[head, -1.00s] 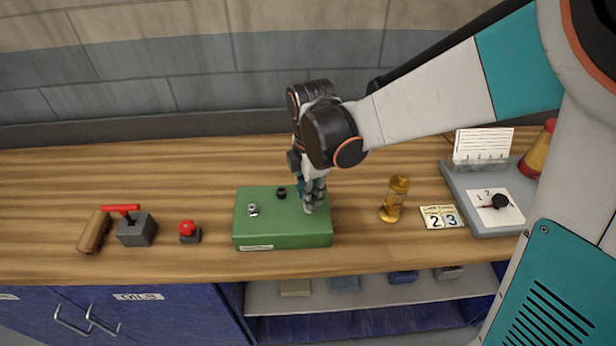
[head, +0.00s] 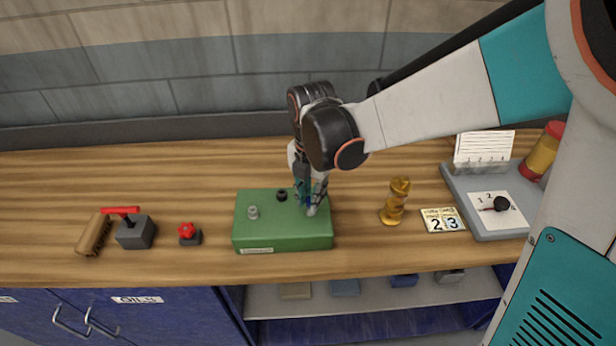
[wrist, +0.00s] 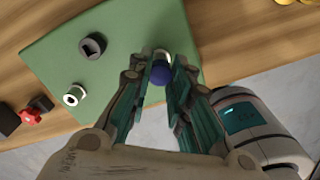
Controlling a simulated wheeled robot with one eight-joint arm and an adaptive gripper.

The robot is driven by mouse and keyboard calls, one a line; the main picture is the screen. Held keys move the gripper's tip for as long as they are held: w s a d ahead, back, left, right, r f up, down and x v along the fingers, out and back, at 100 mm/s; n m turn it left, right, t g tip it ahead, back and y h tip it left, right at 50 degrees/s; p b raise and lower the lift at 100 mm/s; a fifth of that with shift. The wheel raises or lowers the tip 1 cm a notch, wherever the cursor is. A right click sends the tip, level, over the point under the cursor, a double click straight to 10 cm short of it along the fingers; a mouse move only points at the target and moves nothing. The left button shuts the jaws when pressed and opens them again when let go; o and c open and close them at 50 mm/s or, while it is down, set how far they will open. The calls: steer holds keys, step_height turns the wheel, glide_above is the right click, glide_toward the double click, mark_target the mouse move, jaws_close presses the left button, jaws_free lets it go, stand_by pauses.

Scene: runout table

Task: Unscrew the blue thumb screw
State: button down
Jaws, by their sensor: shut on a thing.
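The blue thumb screw (wrist: 160,74) stands on the top of the green box, with a pale part showing at its far end in the wrist view. My gripper (wrist: 160,80) is around it with a finger on each side, shut on it. In the head view my gripper (head: 311,205) points down at the right part of the green box (head: 285,235), and only a little blue shows between the fingers. Whether the blue screw's thread is engaged is hidden.
Left of the box are a red knob (head: 187,232), a grey block with a red lever (head: 136,232) and a brown roll (head: 93,234). Right of it are a gold figure (head: 395,202), a number plate (head: 442,220) and a grey tray (head: 480,228). Bare wood lies behind the box.

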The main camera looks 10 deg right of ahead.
steer(key=shift+n, duration=0.8)
steer(key=shift+n, duration=1.2)
steer(key=c, duration=1.5)
jaws_free()
